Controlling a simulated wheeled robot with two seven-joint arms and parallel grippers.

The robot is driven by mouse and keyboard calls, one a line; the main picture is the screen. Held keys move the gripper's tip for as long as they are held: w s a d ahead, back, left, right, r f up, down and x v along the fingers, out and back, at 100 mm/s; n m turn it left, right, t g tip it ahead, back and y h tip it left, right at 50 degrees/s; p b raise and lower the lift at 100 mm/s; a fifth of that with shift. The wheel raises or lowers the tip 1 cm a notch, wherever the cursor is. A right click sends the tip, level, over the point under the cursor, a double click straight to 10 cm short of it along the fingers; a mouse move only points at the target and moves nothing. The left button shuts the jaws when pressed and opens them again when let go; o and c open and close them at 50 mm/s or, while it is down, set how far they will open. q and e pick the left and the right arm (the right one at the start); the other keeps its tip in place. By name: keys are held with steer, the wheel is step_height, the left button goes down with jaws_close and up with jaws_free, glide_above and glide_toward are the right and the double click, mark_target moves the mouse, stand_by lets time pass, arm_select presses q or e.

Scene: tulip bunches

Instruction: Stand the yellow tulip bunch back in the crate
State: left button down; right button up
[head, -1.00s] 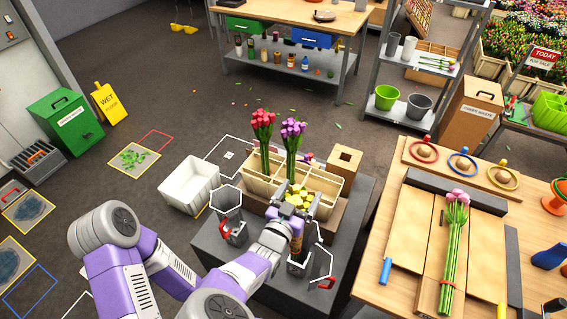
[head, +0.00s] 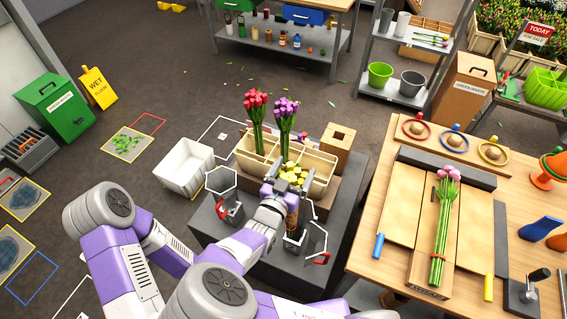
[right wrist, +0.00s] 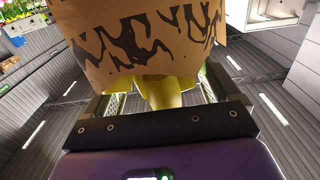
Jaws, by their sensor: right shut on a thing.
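The yellow tulip bunch (head: 293,175) is upright, with a brown patterned wrap below its heads. My right gripper (head: 288,194) is shut on it. In the right wrist view the wrap (right wrist: 150,45) fills the space beyond the gripper (right wrist: 165,105), with yellow-green showing between the fingers. The cream crate (head: 318,178) stands behind the bunch; red tulips (head: 256,105) and purple tulips (head: 286,110) stand upright in it. The yellow heads overlap its front compartments in the picture, while the wrap shows in front of the crate. The lower end is partly hidden. My left gripper is not in view.
A white bin (head: 184,170) is left of the crate, a brown box (head: 337,140) behind right. Pink tulips (head: 447,190) lie on the workbench.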

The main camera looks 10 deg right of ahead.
step_height(320, 180, up, 18)
steer(key=p, duration=1.6)
